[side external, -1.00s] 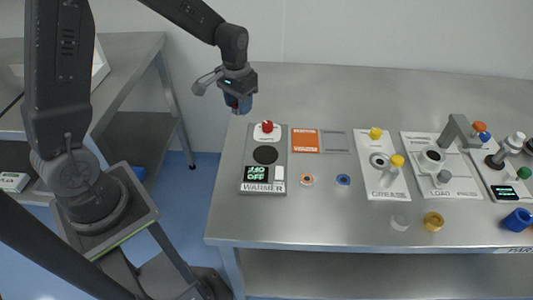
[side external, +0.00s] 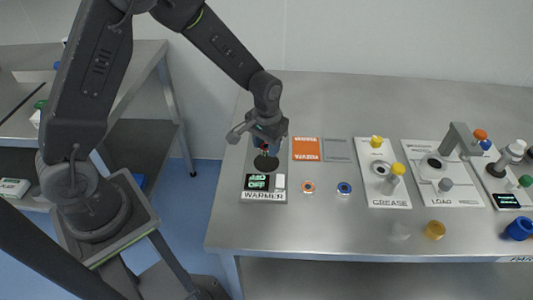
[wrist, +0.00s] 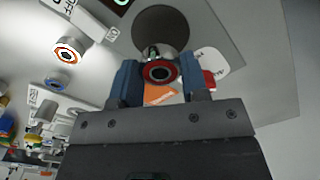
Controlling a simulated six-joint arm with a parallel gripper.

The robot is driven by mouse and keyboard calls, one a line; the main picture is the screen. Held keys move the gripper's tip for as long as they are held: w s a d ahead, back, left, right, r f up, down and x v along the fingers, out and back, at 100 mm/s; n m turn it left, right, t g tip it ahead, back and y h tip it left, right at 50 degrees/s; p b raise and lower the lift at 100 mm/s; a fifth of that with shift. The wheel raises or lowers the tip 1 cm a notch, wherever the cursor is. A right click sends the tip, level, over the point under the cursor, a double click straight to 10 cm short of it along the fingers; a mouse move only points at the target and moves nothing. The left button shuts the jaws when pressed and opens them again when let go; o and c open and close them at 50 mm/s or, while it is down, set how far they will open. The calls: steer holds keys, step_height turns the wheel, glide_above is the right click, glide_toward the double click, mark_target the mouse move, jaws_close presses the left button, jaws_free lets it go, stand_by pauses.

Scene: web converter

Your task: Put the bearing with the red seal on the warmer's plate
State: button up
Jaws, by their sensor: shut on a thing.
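The bearing with the red seal (wrist: 160,72) is between the fingers of my gripper (wrist: 160,84) in the wrist view, its ring face toward the camera. In the side view my gripper (side external: 267,146) is over the back part of the warmer (side external: 250,196), and the bearing is barely distinguishable there. The warmer's plate (side external: 265,163) is a dark round disc just in front of and below the gripper. The plate also shows in the wrist view (wrist: 160,28), beyond the bearing. The bearing appears held above the warmer; the exact gap is unclear.
A bearing with an orange seal (side external: 308,187) and one with a blue seal (side external: 344,188) stand right of the warmer. The grease station (side external: 383,185) and load press (side external: 440,185) are further right.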

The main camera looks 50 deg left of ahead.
mark_target(267, 162)
steer(key=shift+f, duration=1.9)
steer(key=shift+f, duration=0.2)
steer(key=o, duration=0.9)
